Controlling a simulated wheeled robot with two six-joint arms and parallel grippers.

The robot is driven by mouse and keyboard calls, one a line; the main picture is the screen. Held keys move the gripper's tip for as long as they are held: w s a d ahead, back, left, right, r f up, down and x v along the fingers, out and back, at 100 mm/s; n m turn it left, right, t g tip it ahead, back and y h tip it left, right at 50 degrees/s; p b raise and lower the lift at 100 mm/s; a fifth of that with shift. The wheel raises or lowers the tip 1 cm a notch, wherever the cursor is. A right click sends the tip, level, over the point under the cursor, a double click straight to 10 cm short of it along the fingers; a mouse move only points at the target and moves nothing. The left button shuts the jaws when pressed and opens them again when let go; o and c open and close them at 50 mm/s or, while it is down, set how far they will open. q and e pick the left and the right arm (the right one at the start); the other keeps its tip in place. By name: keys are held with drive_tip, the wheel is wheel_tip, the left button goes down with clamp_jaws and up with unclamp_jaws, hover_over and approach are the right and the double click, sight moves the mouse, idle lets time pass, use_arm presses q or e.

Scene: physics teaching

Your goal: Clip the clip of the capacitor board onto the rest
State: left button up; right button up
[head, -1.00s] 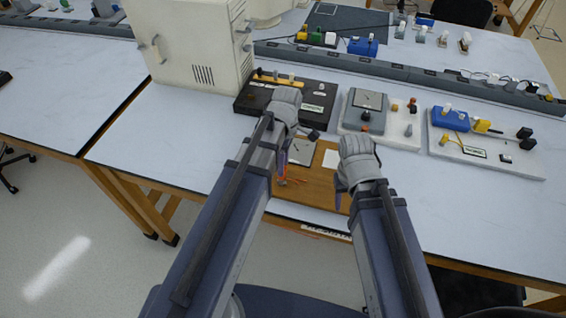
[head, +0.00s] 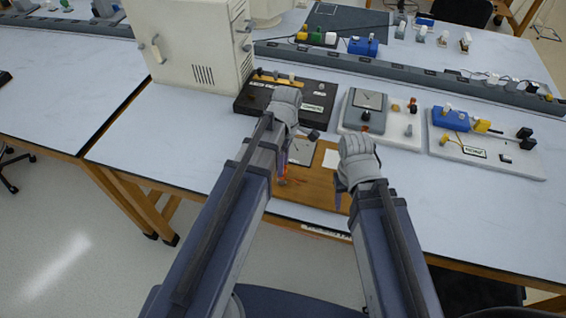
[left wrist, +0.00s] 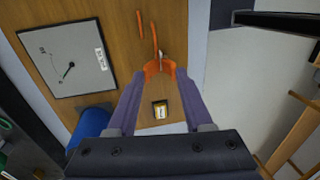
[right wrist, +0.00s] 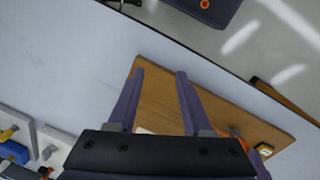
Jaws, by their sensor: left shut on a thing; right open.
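The capacitor board (head: 312,187) is a brown wooden board near the table's front edge. It carries a square grey dial (left wrist: 66,59) and a small block with a yellow label (left wrist: 160,110). My left gripper (left wrist: 159,70) is shut on an orange clip (left wrist: 153,68) over the board. A metal tip and an orange lead or strip (left wrist: 154,36) lie just beyond the clip; I cannot tell whether they touch it. A second orange strip (left wrist: 140,25) is beside it. My right gripper (right wrist: 159,72) is open and empty above the board. I cannot make out the rest for certain.
A black unit (head: 300,99), a grey-dial unit (head: 366,100) and a white board with blue and yellow parts (head: 487,152) stand behind and to the right. A white cabinet (head: 195,50) stands at the back left. The table (head: 165,130) is clear at left.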

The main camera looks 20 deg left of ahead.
use_arm(q)
drive_tip(key=shift+s+t, duration=0.4)
drive_tip(key=shift+s, duration=0.05)
drive_tip(key=shift+w, duration=0.15)
drive_tip(key=o, duration=0.7)
wheel_tip(320, 180, up, 8)
drive_tip(key=p, duration=0.8)
drive_tip(key=shift+w+f, duration=0.15)
drive_tip(key=shift+w, duration=0.15)
drive_tip(key=shift+f, duration=0.1)
